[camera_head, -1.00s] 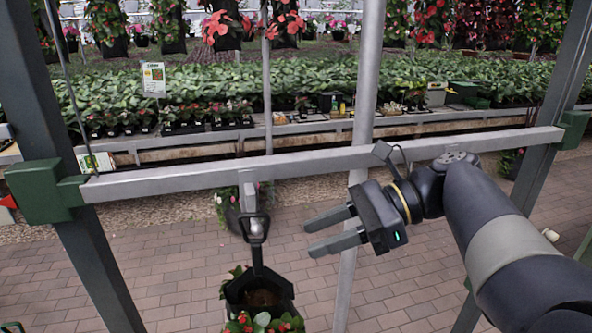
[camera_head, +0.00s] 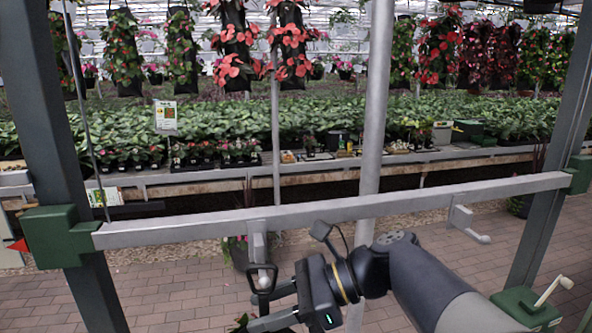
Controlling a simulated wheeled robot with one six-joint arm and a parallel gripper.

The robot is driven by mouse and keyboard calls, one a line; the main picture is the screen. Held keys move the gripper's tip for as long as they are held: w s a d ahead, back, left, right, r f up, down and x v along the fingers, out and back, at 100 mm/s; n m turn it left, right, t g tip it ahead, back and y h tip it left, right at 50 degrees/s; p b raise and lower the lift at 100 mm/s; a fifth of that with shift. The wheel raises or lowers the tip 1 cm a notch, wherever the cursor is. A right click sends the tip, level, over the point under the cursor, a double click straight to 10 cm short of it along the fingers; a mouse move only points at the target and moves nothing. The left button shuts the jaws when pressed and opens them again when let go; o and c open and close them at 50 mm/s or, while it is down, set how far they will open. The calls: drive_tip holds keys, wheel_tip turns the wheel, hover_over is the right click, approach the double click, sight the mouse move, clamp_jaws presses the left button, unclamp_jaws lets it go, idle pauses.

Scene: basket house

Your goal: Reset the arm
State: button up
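My gripper (camera_head: 262,310) is at the bottom of the view, left of centre, with its two dark fingers apart and pointing left. No object shows held between them. The black handle (camera_head: 263,280) of a hanging basket is on a grey hook (camera_head: 257,245) below the rail. The fingertips are close beside and below this handle; I cannot tell whether they touch. A little green foliage (camera_head: 240,322) shows at the bottom edge; the rest of the basket is out of view. My arm comes in from the lower right.
A grey rail (camera_head: 340,209) crosses the front between two dark posts. A second, empty hook (camera_head: 463,220) hangs at right. A green box with a crank (camera_head: 530,308) is at lower right. A thin pole (camera_head: 374,120) stands mid-view. Plant benches lie beyond the brick floor.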

drive_tip(key=shift+a+f, duration=0.1)
drive_tip(key=shift+a, duration=0.2)
drive_tip(key=shift+d+r, duration=0.1)
drive_tip(key=shift+r, duration=0.3)
drive_tip(key=shift+d+f, duration=0.35)
drive_tip(key=shift+f, duration=0.05)
drive_tip(key=s+b+v, duration=0.1)
drive_tip(key=b+v, duration=0.1)
drive_tip(key=v, duration=0.8)
drive_tip(key=x, duration=0.3)
drive_tip(key=p+x, duration=0.1)
drive_tip(key=x, duration=0.3)
drive_tip(key=p+x, duration=0.1)
drive_tip(key=x, duration=0.2)
drive_tip(key=shift+w+a+r, duration=0.15)
drive_tip(key=shift+w+a, duration=0.1)
drive_tip(key=shift+w, duration=0.15)
drive_tip(key=shift+a+r+p, duration=0.15)
drive_tip(key=shift+r+p, duration=0.15)
drive_tip(key=shift+r, duration=0.3)
drive_tip(key=shift+f+b, duration=0.15)
drive_tip(key=shift+b, duration=0.5)
drive_tip(key=shift+s+d+r, duration=0.2)
drive_tip(key=shift+s, duration=0.45)
